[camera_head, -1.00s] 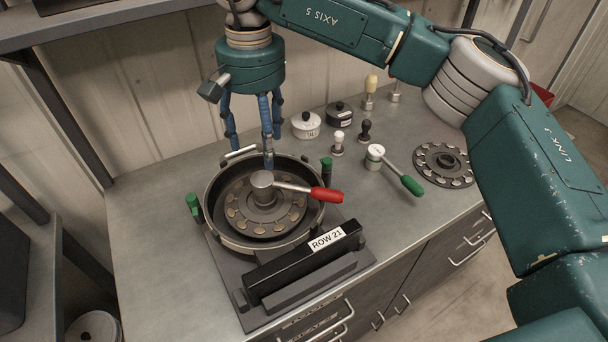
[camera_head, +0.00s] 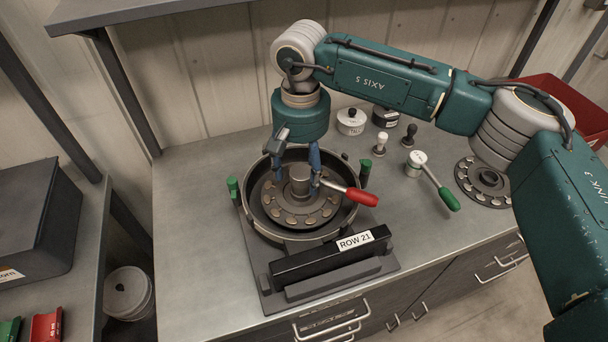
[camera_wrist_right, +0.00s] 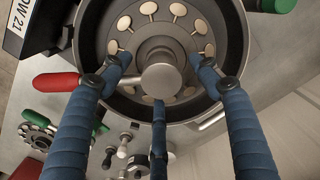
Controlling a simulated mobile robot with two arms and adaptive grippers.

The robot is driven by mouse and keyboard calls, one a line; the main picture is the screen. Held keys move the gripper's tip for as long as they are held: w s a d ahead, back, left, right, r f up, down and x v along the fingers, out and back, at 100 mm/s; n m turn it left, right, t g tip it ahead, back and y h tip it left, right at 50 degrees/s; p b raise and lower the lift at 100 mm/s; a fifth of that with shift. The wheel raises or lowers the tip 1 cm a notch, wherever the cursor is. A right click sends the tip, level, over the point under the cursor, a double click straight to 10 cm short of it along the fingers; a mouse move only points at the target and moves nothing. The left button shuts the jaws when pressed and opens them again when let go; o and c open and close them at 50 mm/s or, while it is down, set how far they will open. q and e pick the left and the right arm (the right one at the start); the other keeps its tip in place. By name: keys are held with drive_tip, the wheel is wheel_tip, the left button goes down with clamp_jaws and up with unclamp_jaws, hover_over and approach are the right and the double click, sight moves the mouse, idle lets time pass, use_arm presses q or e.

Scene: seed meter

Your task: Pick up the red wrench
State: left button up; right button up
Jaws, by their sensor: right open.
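The red wrench (camera_head: 362,197) has a red handle and a round grey metal head. Its head sits at the centre of the round seed meter (camera_head: 258,222), and its handle reaches out over the rim to the right. My right gripper (camera_head: 298,172) is open, pointing down, with its blue fingers spread around the wrench head. In the right wrist view the red handle (camera_wrist_right: 55,82) lies to the left and the round head shows between the fingers (camera_wrist_right: 160,78). Whether any finger touches the head I cannot tell. My left gripper is not in view.
A black block labelled ROW 21 (camera_head: 320,262) stands in front of the meter. Green knobs flank the pan. A green-handled wrench (camera_head: 447,198), a seed disc (camera_head: 483,182), small stamps and round tins are on the bench. The bench left of the meter is clear.

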drive_tip(key=shift+f, duration=0.55)
clamp_jaws()
drive_tip(key=shift+r, duration=0.1)
